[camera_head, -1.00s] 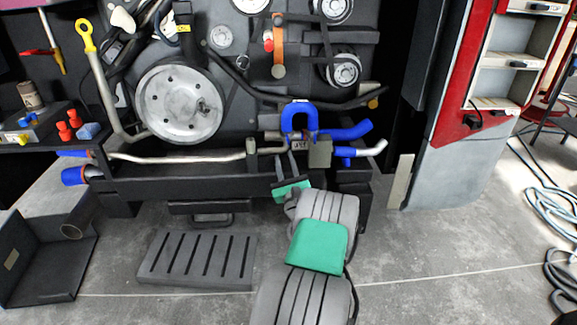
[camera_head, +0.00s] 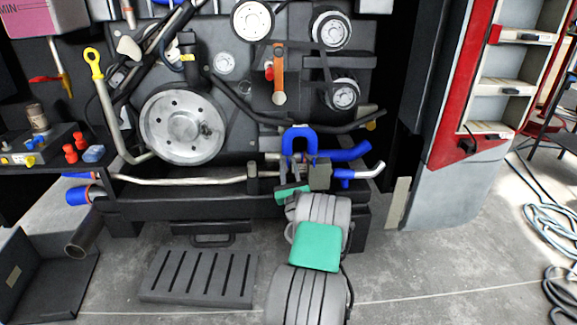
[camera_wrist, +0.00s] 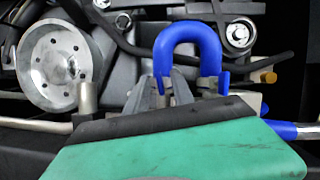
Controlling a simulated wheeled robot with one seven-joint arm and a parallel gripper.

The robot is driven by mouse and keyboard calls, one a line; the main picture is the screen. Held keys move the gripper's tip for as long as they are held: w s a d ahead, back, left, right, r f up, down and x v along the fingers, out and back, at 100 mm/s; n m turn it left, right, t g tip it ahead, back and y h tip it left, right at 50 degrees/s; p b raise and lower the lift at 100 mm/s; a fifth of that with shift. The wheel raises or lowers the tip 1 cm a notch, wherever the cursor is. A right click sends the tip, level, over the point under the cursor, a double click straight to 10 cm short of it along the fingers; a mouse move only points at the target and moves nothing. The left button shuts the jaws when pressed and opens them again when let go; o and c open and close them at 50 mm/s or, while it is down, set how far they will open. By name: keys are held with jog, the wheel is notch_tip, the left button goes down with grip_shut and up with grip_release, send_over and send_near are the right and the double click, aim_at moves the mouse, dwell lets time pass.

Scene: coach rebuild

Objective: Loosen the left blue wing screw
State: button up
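I cannot make out a left blue wing screw for certain. A blue U-shaped hose (camera_head: 299,133) stands upright at the lower right of the engine; it is large in the wrist view (camera_wrist: 188,38). My gripper (camera_wrist: 164,80) points at the hose's left leg, its two grey fingers rising in front of it. Some blue shows between the fingertips, with a narrow gap. Whether they touch or hold anything is unclear.
A blue elbow hose (camera_head: 344,153) and a silver pipe end (camera_head: 370,170) lie just right of the U-shaped hose. A large grey pulley (camera_head: 182,127) is to the left. A slotted grey block (camera_head: 199,277) lies on the floor. A red-edged cabinet (camera_head: 455,150) stands at right.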

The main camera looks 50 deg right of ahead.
jog(key=shift+c, duration=0.2)
grip_shut()
